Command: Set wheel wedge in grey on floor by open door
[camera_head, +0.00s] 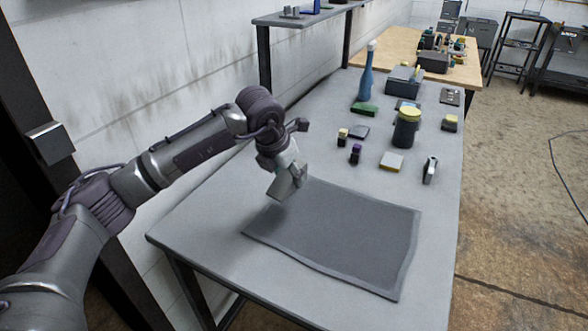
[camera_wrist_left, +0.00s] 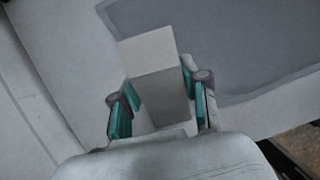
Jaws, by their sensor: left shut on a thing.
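My left gripper (camera_head: 284,172) is shut on the grey wheel wedge (camera_head: 288,186), holding it over the near-left part of the table, by the left corner of a dark grey mat. In the left wrist view, the wedge (camera_wrist_left: 158,82) is a plain block with a lighter and a darker face, between the teal-padded fingers of the gripper (camera_wrist_left: 158,107). The wedge appears above the table, though its exact gap cannot be told. My right gripper is out of view. No open door can be made out clearly.
The grey table (camera_head: 215,225) carries the flat mat (camera_head: 340,235). Behind it stand a blue bottle (camera_head: 367,75), a dark jar with yellow lid (camera_head: 406,128) and several small items. A dark upright post (camera_head: 30,95) stands at left. Bare floor (camera_head: 515,220) is open at right.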

